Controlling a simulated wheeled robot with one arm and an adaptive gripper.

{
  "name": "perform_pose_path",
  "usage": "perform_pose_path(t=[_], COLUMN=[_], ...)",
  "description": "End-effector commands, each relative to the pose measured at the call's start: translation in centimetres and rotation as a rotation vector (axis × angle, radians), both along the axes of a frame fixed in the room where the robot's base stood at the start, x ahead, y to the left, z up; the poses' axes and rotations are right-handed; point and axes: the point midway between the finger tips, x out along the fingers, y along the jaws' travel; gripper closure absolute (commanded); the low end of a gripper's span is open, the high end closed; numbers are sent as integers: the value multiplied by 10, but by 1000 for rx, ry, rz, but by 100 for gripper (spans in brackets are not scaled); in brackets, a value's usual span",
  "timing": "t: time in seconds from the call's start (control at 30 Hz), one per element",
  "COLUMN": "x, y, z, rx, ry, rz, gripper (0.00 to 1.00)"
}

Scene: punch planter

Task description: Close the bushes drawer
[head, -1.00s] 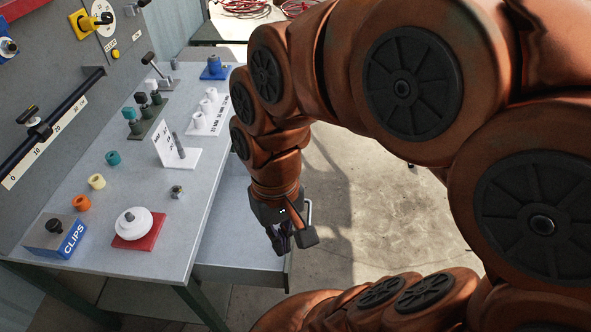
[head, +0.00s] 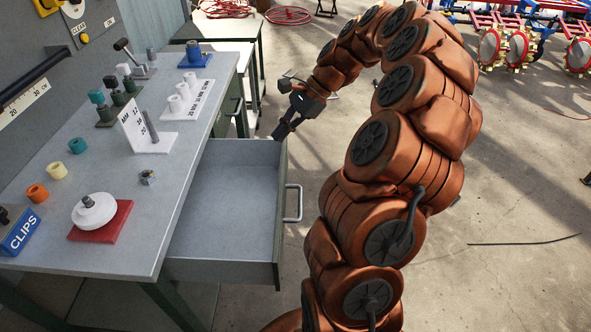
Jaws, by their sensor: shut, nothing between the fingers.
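A grey drawer (head: 225,215) stands pulled out from under the workbench on its right side. Its inside looks empty. Its front panel (head: 279,225) faces right and carries a metal bar handle (head: 293,203). No label on the drawer shows, so I cannot read its name. My gripper (head: 281,132) is shut and empty, pointing down by the drawer's far right corner, near the top of the front panel. I cannot tell whether it touches the panel.
The workbench top (head: 120,255) holds a red base with a white disc (head: 94,212), a blue CLIPS block (head: 20,233), coloured bushes and white card stands. Another bench (head: 232,28) stands behind. The concrete floor right of the drawer is open around my arm.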

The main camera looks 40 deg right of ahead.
Motion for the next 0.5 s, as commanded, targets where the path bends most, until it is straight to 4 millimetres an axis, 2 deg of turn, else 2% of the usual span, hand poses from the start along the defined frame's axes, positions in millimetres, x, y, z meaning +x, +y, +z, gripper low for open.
perform_pose_path(t=[0.03, 0.1, 0.23, 0.3, 0.4, 0.5], x=[1, 0, -9, -16, -23, -26], y=[-27, -61, -113, -134, -153, -162], z=[-24, -43, -75, -87, -99, -105], rx=[31, 72, 132, 158, 184, 194], ry=[22, 51, 99, 119, 139, 149], rz=[-87, -205, -387, -458, -530, -563], gripper=[100, 100, 100, 100, 100, 100])
